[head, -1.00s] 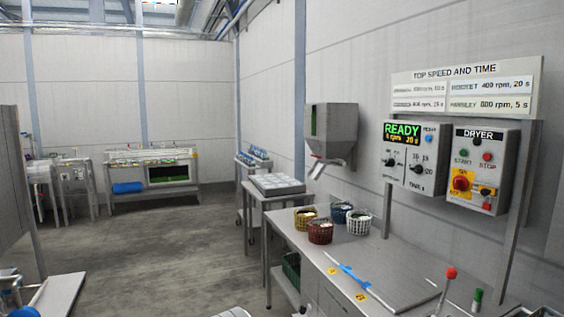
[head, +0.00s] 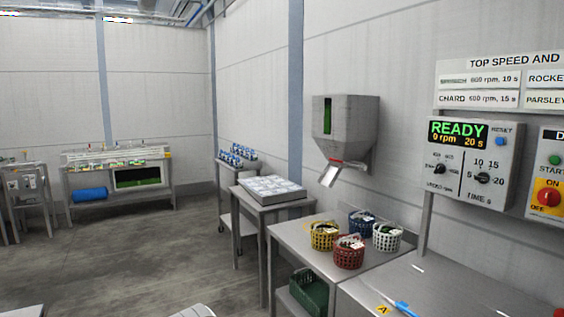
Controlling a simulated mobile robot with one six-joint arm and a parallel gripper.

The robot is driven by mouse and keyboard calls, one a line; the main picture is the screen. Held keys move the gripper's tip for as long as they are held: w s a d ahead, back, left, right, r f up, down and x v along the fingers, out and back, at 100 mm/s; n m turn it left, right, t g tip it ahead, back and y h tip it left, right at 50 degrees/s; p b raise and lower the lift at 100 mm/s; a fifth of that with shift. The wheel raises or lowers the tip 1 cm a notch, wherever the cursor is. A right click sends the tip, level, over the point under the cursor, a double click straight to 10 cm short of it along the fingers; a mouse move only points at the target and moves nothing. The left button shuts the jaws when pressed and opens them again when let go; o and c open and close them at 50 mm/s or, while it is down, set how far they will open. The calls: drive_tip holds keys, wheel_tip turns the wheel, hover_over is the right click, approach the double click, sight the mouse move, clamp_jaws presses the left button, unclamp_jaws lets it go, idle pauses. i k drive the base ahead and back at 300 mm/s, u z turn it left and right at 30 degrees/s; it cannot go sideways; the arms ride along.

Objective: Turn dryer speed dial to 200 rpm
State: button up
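The grey dryer control box (head: 462,205) hangs on the wall at the right of the head view. Its display (head: 458,133) reads READY, 0 rpm and 20 s. The black speed dial (head: 439,169) is at the left of the panel, with small scale numbers around it that I cannot read clearly. A black time dial (head: 483,178) sits to its right. A blue reset button (head: 500,141) is at the panel's top right. My gripper is not in view.
A second box with a green start button (head: 555,160) and a yellow-red switch (head: 548,196) is cut off at the right edge. A sign board (head: 480,103) hangs above. Baskets, including a red one (head: 348,252), stand on the bench (head: 290,240). Open floor (head: 120,250) lies left.

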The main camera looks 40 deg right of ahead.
sight(439, 168)
drive_tip(key=u, duration=0.1)
drive_tip(key=i, duration=1.9)
drive_tip(key=z, duration=3.45)
drive_tip(key=i, duration=1.05)
drive_tip(key=z, duration=0.05)
